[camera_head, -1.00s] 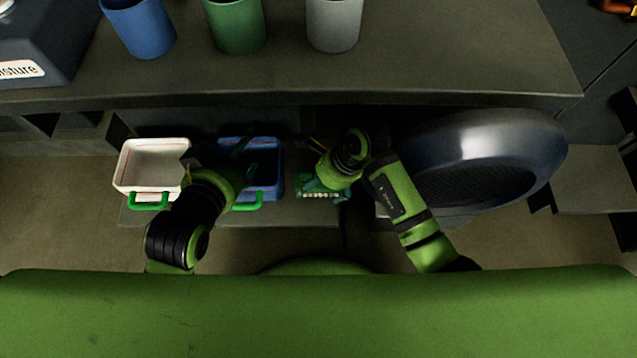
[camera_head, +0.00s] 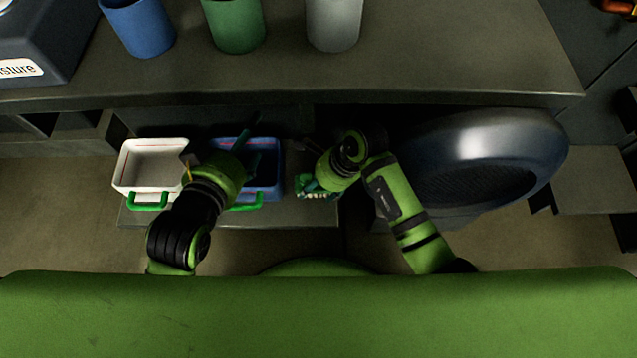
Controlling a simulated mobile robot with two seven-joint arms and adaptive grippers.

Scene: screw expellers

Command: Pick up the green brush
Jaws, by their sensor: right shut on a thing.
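The green brush (camera_head: 319,193), teal-green with pale bristles along its near edge, is at the shelf's right part, just right of the blue tray. My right gripper (camera_head: 310,181) is over it and shut on it; the wrist hides much of the brush and the fingers. I cannot tell whether the brush is clear of the shelf. My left gripper (camera_head: 249,152) is over the blue tray. Dark teal parts stick out beyond its wrist, and I cannot tell whether they are fingers or a held thing.
A white tray (camera_head: 124,179) and a blue tray (camera_head: 275,185), both with green handles, stand on the low shelf (camera_head: 290,215). A large dark round bowl-like part (camera_head: 500,135) is at right. Blue (camera_head: 138,28), green (camera_head: 235,25) and grey (camera_head: 333,25) cups stand on the upper ledge.

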